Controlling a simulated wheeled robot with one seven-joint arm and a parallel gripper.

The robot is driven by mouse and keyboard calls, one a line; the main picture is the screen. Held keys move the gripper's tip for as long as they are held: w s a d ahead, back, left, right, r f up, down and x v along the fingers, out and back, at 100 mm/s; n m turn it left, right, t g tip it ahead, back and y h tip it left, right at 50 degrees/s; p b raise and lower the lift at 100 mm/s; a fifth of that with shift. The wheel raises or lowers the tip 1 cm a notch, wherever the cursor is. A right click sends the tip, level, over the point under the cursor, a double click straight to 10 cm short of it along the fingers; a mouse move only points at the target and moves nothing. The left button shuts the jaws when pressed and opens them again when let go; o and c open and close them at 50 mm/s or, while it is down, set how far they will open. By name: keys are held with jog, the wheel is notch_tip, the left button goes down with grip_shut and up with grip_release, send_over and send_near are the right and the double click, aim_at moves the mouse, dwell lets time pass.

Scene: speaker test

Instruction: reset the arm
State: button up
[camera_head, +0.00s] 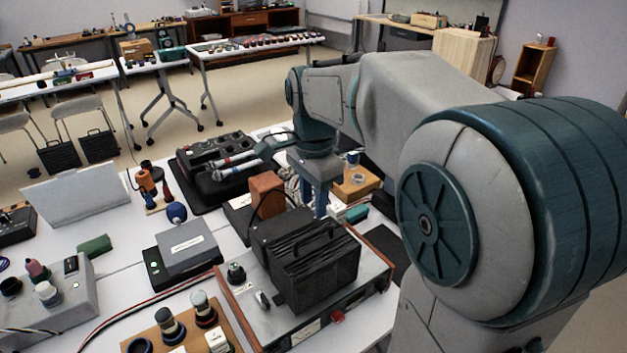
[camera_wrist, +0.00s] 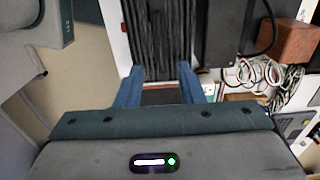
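My gripper (camera_head: 314,193) hangs over the crowded table at the end of my arm, just behind a black ribbed box (camera_head: 315,270) in the head view. In the wrist view, the two blue fingers of my gripper (camera_wrist: 160,82) stand apart with a clear gap between them. I see nothing held there. The black ribbed box (camera_wrist: 158,30) lies beyond the fingertips in that view. My arm reaches from the right side of the head view, bent at a large teal joint, and hides part of the table.
A reddish-brown block (camera_head: 267,188) and a black case with microphones (camera_head: 214,168) stand near my gripper. A silver amplifier (camera_head: 372,287) lies under the ribbed box. White cables (camera_wrist: 262,74) lie right of the fingers. A grey box (camera_head: 187,247) stands left. Little tabletop is free.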

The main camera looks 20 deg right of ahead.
jog(key=s+f+n+t, duration=0.1)
jog(key=s+f+n, duration=0.2)
jog(key=s+n, duration=0.4)
jog(key=s+f+n+t, duration=0.1)
jog(key=s+f+n, duration=0.2)
jog(key=s+n, duration=0.3)
jog(key=shift+s+f+n+t, duration=0.35)
jog(key=shift+n+t, duration=0.05)
jog(key=shift+n, duration=0.2)
jog(key=shift+c, duration=0.4)
dwell(1.2)
